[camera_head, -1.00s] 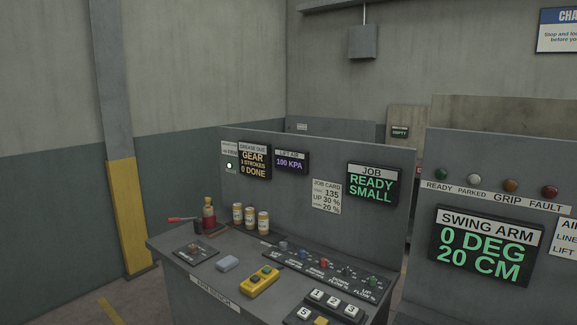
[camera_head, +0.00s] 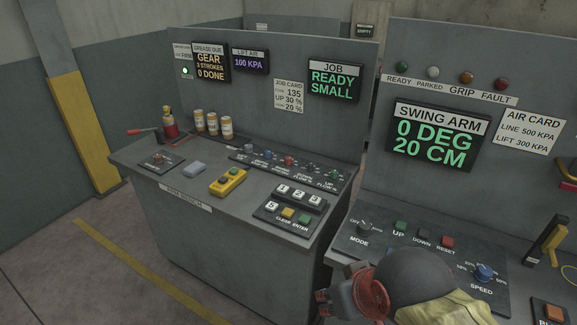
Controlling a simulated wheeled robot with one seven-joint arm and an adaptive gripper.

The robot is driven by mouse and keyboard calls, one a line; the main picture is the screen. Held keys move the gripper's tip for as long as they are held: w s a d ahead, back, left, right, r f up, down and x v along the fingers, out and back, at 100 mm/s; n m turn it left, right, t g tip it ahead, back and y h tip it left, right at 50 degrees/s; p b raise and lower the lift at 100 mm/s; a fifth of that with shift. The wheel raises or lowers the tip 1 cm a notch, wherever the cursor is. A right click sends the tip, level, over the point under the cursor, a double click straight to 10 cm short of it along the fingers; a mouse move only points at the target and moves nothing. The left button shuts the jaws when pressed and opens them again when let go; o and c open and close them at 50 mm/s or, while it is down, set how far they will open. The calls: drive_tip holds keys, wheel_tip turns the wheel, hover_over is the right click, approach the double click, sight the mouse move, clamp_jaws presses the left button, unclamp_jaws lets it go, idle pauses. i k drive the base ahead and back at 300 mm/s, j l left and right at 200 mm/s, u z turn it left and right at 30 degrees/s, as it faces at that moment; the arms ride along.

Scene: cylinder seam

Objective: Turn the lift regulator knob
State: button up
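A row of small knobs runs along the sloped strip of the left console in the head view. It has a grey knob (camera_head: 247,149), a blue-grey knob (camera_head: 267,154), a red knob (camera_head: 289,160) and dark ones to the right. The labels under them are too small to read surely, so I cannot tell which is the lift regulator knob. The lift air display (camera_head: 250,61) above reads 100 KPA. The air card (camera_head: 530,131) gives line 500 KPA and lift 300 KPA. My gripper cannot be made out in this view.
A dark grey rounded form (camera_head: 416,278) with a red disc and yellow cloth partly blocks the right console's front; I cannot tell what it is. A keypad (camera_head: 289,208), a yellow button box (camera_head: 228,181) and cans (camera_head: 212,123) are on the left console. Floor at lower left is clear.

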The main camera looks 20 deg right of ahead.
sight(248, 147)
drive_tip(key=z, duration=0.65)
drive_tip(key=i+j+z, duration=0.2)
drive_tip(key=j+z, duration=0.15)
drive_tip(key=i+j+z, duration=0.15)
drive_tip(key=j+z, duration=0.2)
drive_tip(key=i+j+z, duration=0.1)
drive_tip(key=j+z, duration=0.25)
drive_tip(key=j, duration=0.15)
drive_tip(key=j+z, duration=0.4)
drive_tip(key=j, duration=1.45)
